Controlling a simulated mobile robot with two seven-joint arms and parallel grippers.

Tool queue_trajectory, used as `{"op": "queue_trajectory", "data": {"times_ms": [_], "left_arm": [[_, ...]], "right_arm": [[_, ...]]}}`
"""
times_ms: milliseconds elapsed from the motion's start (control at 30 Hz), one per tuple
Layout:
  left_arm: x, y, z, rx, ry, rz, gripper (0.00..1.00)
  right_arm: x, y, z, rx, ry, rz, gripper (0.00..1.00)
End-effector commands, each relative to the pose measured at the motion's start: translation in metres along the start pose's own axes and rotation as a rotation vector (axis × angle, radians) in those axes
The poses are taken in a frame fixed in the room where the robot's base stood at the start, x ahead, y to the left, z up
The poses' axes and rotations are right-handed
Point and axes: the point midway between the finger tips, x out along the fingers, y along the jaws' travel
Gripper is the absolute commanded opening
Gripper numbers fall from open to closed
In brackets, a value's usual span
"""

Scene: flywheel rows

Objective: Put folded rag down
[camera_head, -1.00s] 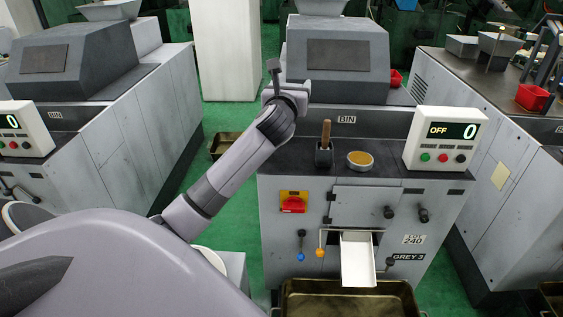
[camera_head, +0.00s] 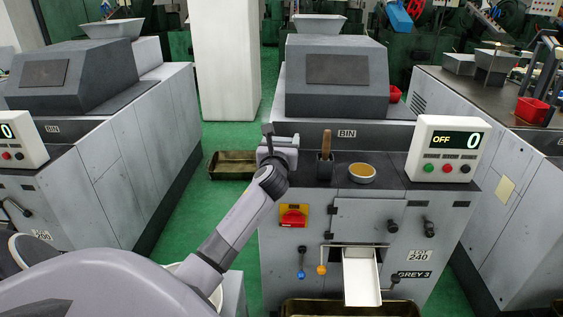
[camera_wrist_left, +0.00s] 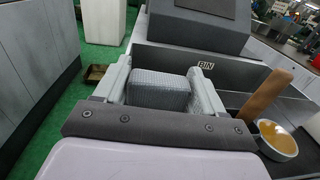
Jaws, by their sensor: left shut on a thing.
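My left gripper (camera_head: 280,146) is at the left end of the dark top of the machine labelled GREY 3 (camera_head: 398,222). In the left wrist view, its two fingers (camera_wrist_left: 160,88) are shut on the folded rag (camera_wrist_left: 160,91), a pale grey checked block. In the head view the rag is hidden behind the gripper. I cannot tell whether the rag touches the machine top. My right gripper is not in view.
Right of the gripper stand a dark holder with a wooden-handled tool (camera_head: 326,150) and a bowl of yellowish stuff (camera_head: 362,173), also in the left wrist view (camera_wrist_left: 278,140). A display box reading OFF 0 (camera_head: 447,149) stands farther right. Brass-coloured trays (camera_head: 232,165) lie on the green floor.

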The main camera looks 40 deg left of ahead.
Motion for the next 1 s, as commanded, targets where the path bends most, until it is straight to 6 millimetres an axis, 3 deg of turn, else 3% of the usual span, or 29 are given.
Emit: {"op": "queue_trajectory", "data": {"times_ms": [300, 767, 800, 867, 1000], "left_arm": [[0.0, 0.0, -0.042, -0.002, 0.002, 0.001, 0.39], [0.0, 0.0, -0.05, 0.002, 0.0, 0.0, 0.39], [0.0, 0.0, -0.05, 0.001, 0.0, 0.0, 0.73], [0.0, 0.0, -0.05, 0.001, 0.0, 0.0, 0.92], [0.0, 0.0, -0.05, 0.001, 0.001, 0.0, 0.95]], "right_arm": [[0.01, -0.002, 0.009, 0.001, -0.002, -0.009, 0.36], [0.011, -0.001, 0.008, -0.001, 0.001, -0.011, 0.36], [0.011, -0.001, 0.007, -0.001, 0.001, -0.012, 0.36], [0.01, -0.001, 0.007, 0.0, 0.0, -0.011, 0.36], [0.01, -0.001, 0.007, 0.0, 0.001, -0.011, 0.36]]}}
